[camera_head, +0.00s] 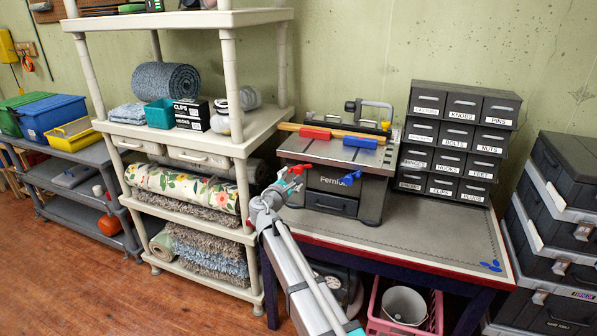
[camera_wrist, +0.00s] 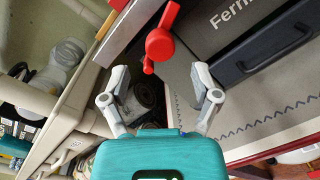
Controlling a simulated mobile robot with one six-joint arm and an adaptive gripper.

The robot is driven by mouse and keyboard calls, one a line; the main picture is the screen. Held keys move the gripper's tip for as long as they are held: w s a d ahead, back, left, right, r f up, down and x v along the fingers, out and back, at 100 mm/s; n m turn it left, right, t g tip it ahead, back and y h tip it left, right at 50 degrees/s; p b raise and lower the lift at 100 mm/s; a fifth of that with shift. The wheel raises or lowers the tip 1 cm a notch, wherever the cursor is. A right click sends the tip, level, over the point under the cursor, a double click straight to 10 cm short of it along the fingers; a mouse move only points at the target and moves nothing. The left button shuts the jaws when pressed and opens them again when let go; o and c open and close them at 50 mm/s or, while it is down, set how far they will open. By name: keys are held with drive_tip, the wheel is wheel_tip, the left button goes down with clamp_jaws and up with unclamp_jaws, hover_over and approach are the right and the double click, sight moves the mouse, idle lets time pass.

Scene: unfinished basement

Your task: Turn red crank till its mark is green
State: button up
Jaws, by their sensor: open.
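The red crank (camera_head: 300,168) is at the upper left front of the grey Fernlok bench machine (camera_head: 340,180). In the wrist view the red crank (camera_wrist: 160,43) has a round hub, an arm pointing up and right, and a small knob below. My gripper (camera_head: 285,187) is just in front of the crank in the head view. In the wrist view my gripper (camera_wrist: 160,74) is open and empty, its fingers spread either side below the crank, apart from it. I cannot make out the crank's mark or its colour.
The cream shelf unit (camera_head: 241,149) stands close on the left. Grey labelled drawers (camera_head: 457,133) stand behind right. The bench's right front (camera_head: 440,232) is mostly clear.

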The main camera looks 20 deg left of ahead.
sight(298, 171)
drive_tip(key=shift+w+d, duration=0.2)
drive_tip(key=shift+w, duration=1.2)
drive_tip(key=shift+w+d, duration=0.2)
drive_tip(key=shift+w, duration=1.15)
clamp_jaws()
drive_tip(key=shift+m, duration=0.4)
drive_tip(key=m, duration=0.4)
drive_tip(key=shift+p, duration=0.3)
drive_tip(key=m, duration=0.4)
drive_tip(key=shift+r+m+g, duration=0.1)
drive_tip(key=shift+m+g, duration=0.2)
drive_tip(key=m+y, duration=0.1)
drive_tip(key=m, duration=0.4)
drive_tip(key=shift+p, duration=0.35)
drive_tip(key=m, duration=0.4)
drive_tip(key=shift+m, duration=0.3)
